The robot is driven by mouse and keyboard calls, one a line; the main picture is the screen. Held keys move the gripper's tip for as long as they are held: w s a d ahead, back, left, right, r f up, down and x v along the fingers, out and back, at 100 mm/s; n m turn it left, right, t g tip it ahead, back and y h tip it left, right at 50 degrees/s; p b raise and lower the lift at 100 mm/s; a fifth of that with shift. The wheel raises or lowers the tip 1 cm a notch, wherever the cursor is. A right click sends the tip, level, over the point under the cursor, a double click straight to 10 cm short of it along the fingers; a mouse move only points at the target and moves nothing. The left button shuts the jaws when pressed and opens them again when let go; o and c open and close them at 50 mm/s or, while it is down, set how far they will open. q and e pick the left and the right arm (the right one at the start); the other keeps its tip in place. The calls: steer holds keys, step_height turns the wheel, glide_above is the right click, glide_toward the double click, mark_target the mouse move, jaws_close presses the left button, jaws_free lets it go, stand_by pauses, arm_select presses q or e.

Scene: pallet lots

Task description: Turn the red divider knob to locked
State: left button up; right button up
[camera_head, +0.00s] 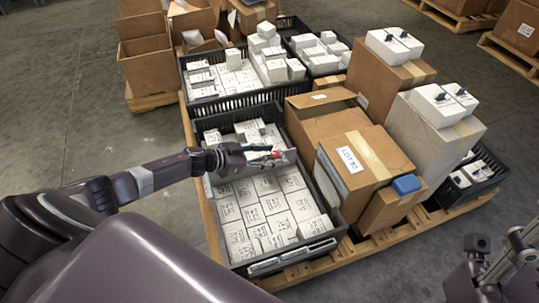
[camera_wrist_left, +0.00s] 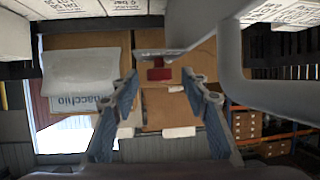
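The red divider knob (camera_head: 277,154) sits on the grey divider (camera_head: 222,178) that crosses the front black crate (camera_head: 338,238). In the left wrist view the red knob (camera_wrist_left: 160,73) shows between the fingertips, with a gap on each side, below a grey bracket. My left gripper (camera_head: 262,151) reaches in from the left, close to the knob, and partly covers the divider. In the left wrist view its two blue-grey fingers (camera_wrist_left: 160,78) are spread apart with nothing gripped. My right gripper (camera_head: 500,262) is at the lower right, partly cut off; its fingers are unclear.
White labelled boxes (camera_head: 262,207) fill the crate on both sides of the divider. Cardboard boxes (camera_head: 366,158) stand close on its right, with a blue item (camera_head: 406,184) on one. Another black crate (camera_head: 236,101) lies behind. Floor at the left is clear.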

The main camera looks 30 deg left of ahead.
arm_select(q)
steer(key=shift+s, duration=0.1)
steer(key=v, duration=1.1)
steer(key=shift+s+a, duration=0.3)
steer(key=shift+r, duration=0.15)
